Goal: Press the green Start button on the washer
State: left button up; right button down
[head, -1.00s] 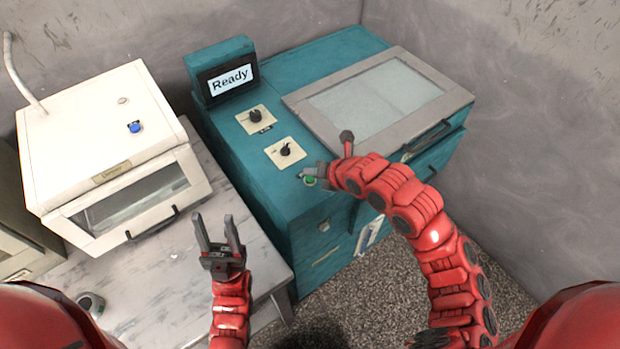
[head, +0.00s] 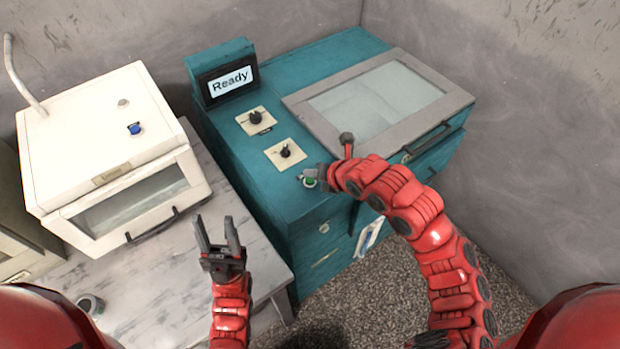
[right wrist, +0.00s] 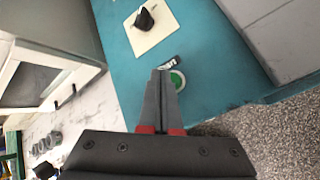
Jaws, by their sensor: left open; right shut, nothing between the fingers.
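The teal washer (head: 265,195) stands in the middle with its screen (head: 230,80) reading "Ready". The green Start button (head: 310,182) is on its top panel near the front edge, and it also shows in the right wrist view (right wrist: 177,80). My right gripper (head: 304,176) is shut and empty, with its tips over or right beside the button. In the right wrist view the fingertips (right wrist: 161,74) overlap the button's left side, and I cannot tell whether they touch it. My left gripper (head: 217,222) is open and empty above the marble table.
Two black knobs on pale plates, an upper one (head: 256,118) and a lower one (head: 285,152), sit behind the button. The washer's grey lid (head: 290,104) is closed. A white oven-like box (head: 90,140) with a blue button stands on the marble table (head: 150,285) at left.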

aim_at(312, 186)
dwell(0.8)
jog(key=shift+f+b, duration=0.4)
jog(key=shift+b, duration=0.5)
jog(key=shift+f+b, duration=0.4)
jog(key=shift+b, duration=0.2)
dwell(0.4)
jog(key=shift+r, duration=0.8)
jog(key=shift+r, duration=0.1)
notch_tip(312, 186, up, 5)
jog(key=shift+f+p, duration=0.1)
jog(key=shift+p, duration=0.3)
